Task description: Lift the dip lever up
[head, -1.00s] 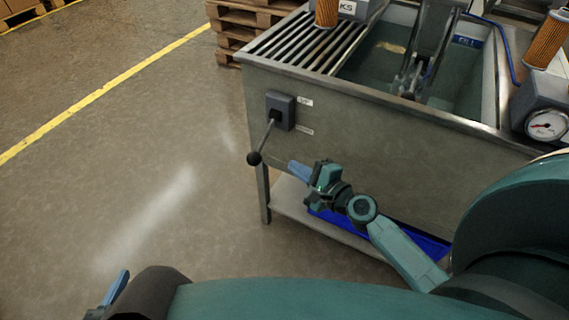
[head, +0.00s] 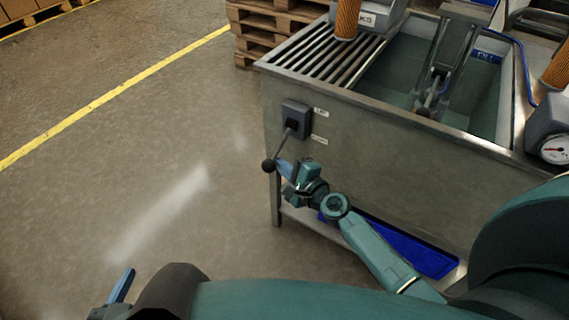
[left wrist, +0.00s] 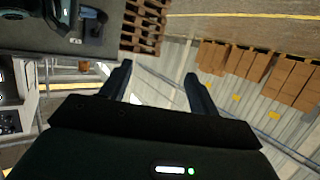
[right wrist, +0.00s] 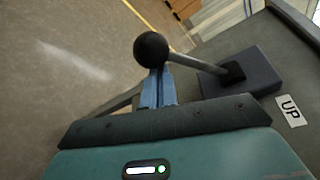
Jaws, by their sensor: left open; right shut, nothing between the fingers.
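The dip lever (head: 281,145) is a grey rod with a black ball knob (head: 268,166), coming out of a dark box (head: 297,117) on the tank's front panel. It points down and to the left. In the right wrist view the knob (right wrist: 151,49) and rod (right wrist: 190,64) lie just beyond the fingertips. My right gripper (head: 281,165) is shut and empty, its blue fingers (right wrist: 158,84) right at the knob and lower rod; I cannot tell whether they touch. My left gripper (head: 122,287) is open and empty, far from the lever; its fingers (left wrist: 155,85) show in the left wrist view.
The steel tank (head: 380,150) has a slatted rack (head: 318,50) and orange filter cartridges (head: 347,20) on top. An "UP" label (right wrist: 291,110) is beside the box. A blue tray (head: 420,252) is on the lower shelf. Pallets (head: 262,30) stand behind. Floor at left is clear.

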